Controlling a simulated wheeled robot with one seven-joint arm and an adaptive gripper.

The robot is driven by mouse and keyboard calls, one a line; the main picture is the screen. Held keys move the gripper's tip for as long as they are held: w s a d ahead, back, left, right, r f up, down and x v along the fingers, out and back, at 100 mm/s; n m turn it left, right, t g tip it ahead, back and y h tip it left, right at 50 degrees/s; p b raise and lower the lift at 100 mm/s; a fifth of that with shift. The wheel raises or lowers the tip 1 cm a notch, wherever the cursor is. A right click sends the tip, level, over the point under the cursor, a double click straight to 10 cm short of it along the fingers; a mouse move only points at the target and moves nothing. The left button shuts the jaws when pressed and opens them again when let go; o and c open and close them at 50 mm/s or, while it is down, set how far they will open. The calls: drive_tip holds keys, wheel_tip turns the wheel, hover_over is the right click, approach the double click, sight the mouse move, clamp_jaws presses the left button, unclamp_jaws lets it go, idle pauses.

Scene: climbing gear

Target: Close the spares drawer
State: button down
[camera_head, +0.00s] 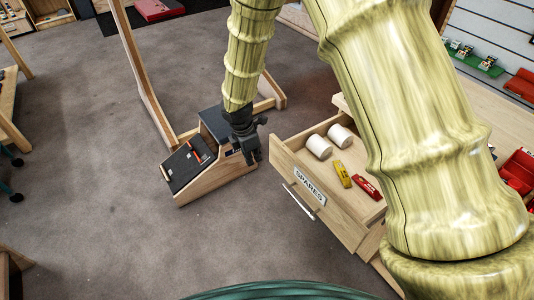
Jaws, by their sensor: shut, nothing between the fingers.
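The spares drawer (345,221) stands pulled out from a wooden cabinet at the right of the head view. Its front carries a white SPARES label (310,186) and a metal bar handle (298,201). Two white rolls (319,146), a yellow item (343,174) and a red item (367,187) lie inside. My gripper (251,156) is dark and points down, just left of the drawer's far front corner. It looks apart from the drawer front, and it is shut and empty. My arm hides the drawer's back right part.
A wooden box with a dark sloped top (188,165) stands on the floor beside my gripper, next to a wooden frame (147,92). Red bins (518,170) are at the right edge. Grey carpet (150,245) is clear in front of the drawer.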

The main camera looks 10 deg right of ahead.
wheel_tip(320, 180, up, 4)
drive_tip(key=w+n, duration=0.1)
drive_tip(key=w, duration=0.1)
drive_tip(key=w+d+f+p, duration=0.2)
drive_tip(key=d+f+p, duration=0.2)
drive_tip(key=f, duration=0.6)
drive_tip(key=shift+w+d+h+p, duration=0.3)
drive_tip(key=shift+w+d+p, duration=0.1)
drive_tip(key=shift+d, duration=0.5)
drive_tip(key=shift+d, duration=0.15)
